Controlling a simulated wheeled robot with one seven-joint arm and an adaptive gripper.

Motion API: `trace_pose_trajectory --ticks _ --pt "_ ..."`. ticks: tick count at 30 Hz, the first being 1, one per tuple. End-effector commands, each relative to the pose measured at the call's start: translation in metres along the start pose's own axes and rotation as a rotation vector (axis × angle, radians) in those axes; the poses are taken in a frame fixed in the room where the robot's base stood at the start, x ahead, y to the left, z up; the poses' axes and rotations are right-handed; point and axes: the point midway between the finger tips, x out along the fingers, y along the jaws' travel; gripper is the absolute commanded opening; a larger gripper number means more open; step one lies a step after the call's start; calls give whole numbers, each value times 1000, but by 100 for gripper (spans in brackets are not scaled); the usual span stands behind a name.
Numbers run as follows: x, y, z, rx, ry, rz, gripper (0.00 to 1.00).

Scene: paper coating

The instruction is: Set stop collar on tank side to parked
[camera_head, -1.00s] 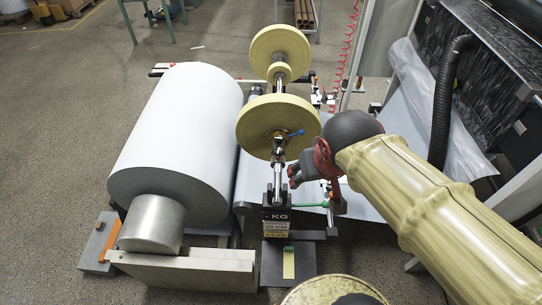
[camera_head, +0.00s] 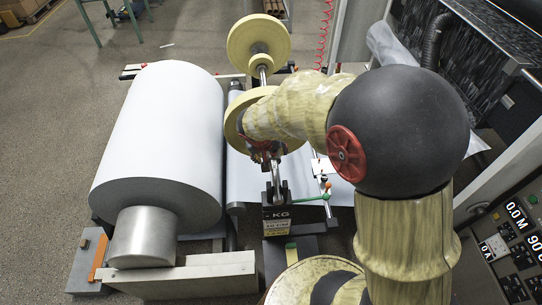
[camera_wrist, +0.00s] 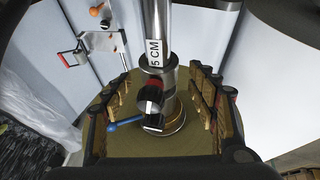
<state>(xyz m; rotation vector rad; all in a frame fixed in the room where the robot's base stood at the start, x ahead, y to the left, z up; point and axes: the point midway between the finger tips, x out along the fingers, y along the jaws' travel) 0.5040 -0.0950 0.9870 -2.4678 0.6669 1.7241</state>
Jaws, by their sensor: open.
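In the wrist view, a bright metal shaft (camera_wrist: 155,25) with a "5 CM" label runs down to a metal collar (camera_wrist: 158,72). Beneath it is a small black, red and silver clamp with a blue lever (camera_wrist: 125,121) pointing left. A yellow disc (camera_wrist: 190,138) lies behind them. My gripper (camera_wrist: 160,100) is open, with one finger on each side of the shaft and clamp, apart from both. In the head view my gripper (camera_head: 266,150) is over the shaft beside the lower yellow disc (camera_head: 233,115); my arm hides the clamp and part of that disc.
A large white paper roll (camera_head: 160,130) lies left of the shaft. Another yellow disc (camera_head: 257,38) is farther back on the shaft. A labelled weight block (camera_head: 277,220) and a green lever (camera_head: 313,197) are in front. A control panel (camera_head: 505,250) is at right.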

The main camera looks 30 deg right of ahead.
Motion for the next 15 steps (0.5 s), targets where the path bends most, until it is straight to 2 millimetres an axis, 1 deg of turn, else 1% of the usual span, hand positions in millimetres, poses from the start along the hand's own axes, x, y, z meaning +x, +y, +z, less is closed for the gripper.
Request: trace_pose_trajectory --ticks 1,6,15 --pt "8 0 0 1 -1 0 58" --pt "20 0 0 0 0 0 58" --pt "22 0 -1 0 1 -1 58"
